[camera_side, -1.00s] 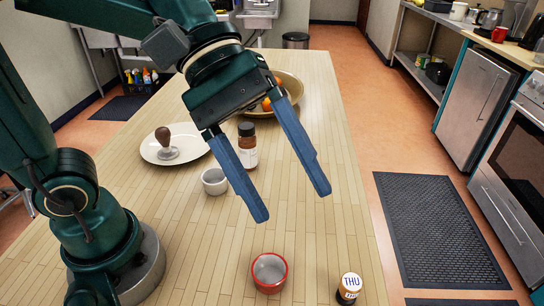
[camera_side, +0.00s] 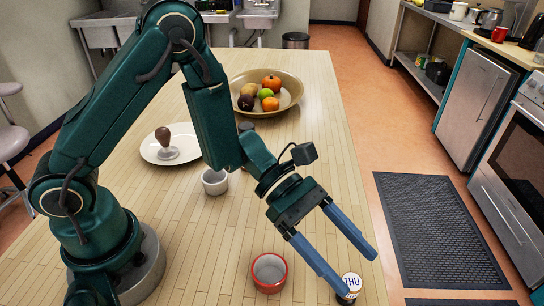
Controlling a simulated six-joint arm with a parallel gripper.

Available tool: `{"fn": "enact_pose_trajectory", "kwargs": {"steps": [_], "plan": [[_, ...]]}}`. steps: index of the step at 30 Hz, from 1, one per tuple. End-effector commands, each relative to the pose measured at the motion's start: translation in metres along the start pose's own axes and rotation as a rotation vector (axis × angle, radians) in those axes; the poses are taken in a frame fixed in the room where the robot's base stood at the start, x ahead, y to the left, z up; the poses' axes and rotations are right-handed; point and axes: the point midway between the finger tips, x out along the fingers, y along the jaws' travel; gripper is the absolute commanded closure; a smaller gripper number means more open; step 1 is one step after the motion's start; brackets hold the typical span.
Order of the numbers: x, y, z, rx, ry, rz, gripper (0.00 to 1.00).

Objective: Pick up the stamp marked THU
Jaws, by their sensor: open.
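The stamp marked THU (camera_side: 351,282) stands near the front right of the wooden table (camera_side: 215,265), with its white label facing up. My gripper (camera_side: 360,273) is open, its two blue fingers reaching down to the right. One fingertip is right beside the stamp in the picture and overlaps its left edge; the other is above and to the right of it. I cannot tell whether a finger touches the stamp. The stamp's lower part is partly hidden.
A red-rimmed cup (camera_side: 269,271) stands just left of the stamp. A small white cup (camera_side: 215,182), a plate (camera_side: 151,153) with a brown-handled stamper (camera_side: 164,139), and a fruit bowl (camera_side: 291,101) are farther back. The table's right edge is close to the stamp.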

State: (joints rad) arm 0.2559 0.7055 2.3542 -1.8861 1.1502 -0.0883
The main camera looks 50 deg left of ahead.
Motion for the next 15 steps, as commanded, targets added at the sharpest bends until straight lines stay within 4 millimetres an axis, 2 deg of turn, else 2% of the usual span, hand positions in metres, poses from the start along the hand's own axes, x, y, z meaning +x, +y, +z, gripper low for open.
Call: {"fn": "enact_pose_trajectory", "kwargs": {"steps": [1, 6, 11, 15], "plan": [[0.005, -0.001, -0.013, -0.008, 0.003, -0.004, 0.26], [0.015, 0.000, -0.036, 0.000, 0.001, -0.001, 0.26], [0.021, 0.000, -0.042, 0.004, -0.001, -0.002, 0.26], [0.035, -0.001, -0.042, 0.006, -0.001, -0.005, 0.26]]}}
